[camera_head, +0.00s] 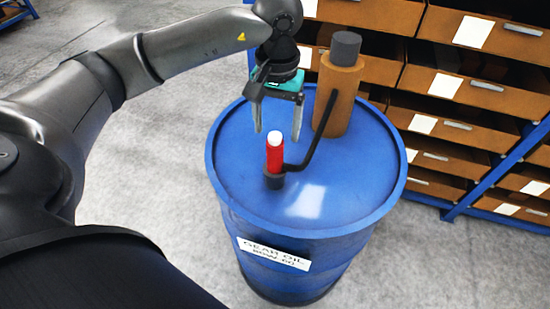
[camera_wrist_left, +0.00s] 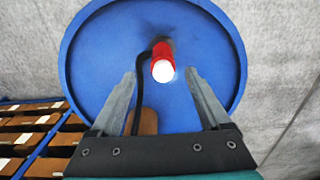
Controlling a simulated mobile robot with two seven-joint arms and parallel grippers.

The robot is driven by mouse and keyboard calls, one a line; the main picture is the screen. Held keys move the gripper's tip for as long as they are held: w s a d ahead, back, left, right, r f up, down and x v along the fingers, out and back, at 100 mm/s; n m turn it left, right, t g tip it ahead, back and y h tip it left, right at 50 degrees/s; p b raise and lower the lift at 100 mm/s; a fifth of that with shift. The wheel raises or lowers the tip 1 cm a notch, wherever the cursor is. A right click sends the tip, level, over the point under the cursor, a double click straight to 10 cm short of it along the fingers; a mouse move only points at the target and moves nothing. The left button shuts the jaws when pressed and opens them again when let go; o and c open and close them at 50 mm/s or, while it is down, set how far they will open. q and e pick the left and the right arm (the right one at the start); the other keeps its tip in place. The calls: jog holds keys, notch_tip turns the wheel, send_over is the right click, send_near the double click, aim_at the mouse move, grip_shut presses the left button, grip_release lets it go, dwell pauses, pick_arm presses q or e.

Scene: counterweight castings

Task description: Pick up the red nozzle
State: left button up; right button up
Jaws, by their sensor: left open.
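The red nozzle (camera_head: 274,158) with a white tip stands upright in a dark holder (camera_head: 274,180) on top of the blue drum (camera_head: 235,185). A black hose (camera_head: 318,147) runs from beside it to an orange-brown cylinder with a dark cap (camera_head: 338,92). My left gripper (camera_head: 277,130) is open and empty, pointing down above the drum lid near the nozzle. In the left wrist view, the nozzle (camera_wrist_left: 162,65) shows just past and between the two spread fingertips (camera_wrist_left: 161,73), not gripped. My right gripper is not in view.
A blue-framed shelf with several brown bins (camera_head: 455,85) stands behind and right of the drum. The drum's front carries a white gear oil label (camera_head: 273,254). Grey concrete floor (camera_head: 150,150) lies open left of the drum.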

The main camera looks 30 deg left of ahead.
aim_at(275, 158)
pick_arm(q)
notch_tip(275, 158, down, 5)
jog(key=shift+f, duration=0.15)
jog(key=shift+a+f+p, duration=0.2)
jog(key=shift+f+p, duration=0.55)
jog(key=shift+f, duration=1.95)
jog(key=shift+w+r, duration=0.1)
jog(key=c, duration=1.2)
